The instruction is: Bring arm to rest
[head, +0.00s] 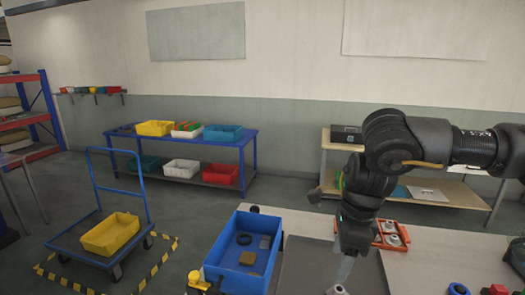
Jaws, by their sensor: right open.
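My right arm (405,150) comes in from the right and bends down at the middle right. My right gripper (342,272) hangs low over the table and points down. Its jaws are open, seen edge-on, and a small grey metal part (338,290) shows just below the tips at the bottom edge. I cannot tell whether they touch. My left gripper is not in view.
A blue bin (213,262) with a few parts stands left of the gripper. An orange tray (378,243) lies behind the arm. The pale table (440,262) is partly bare. A cart (75,236) with a yellow bin stands on the floor left.

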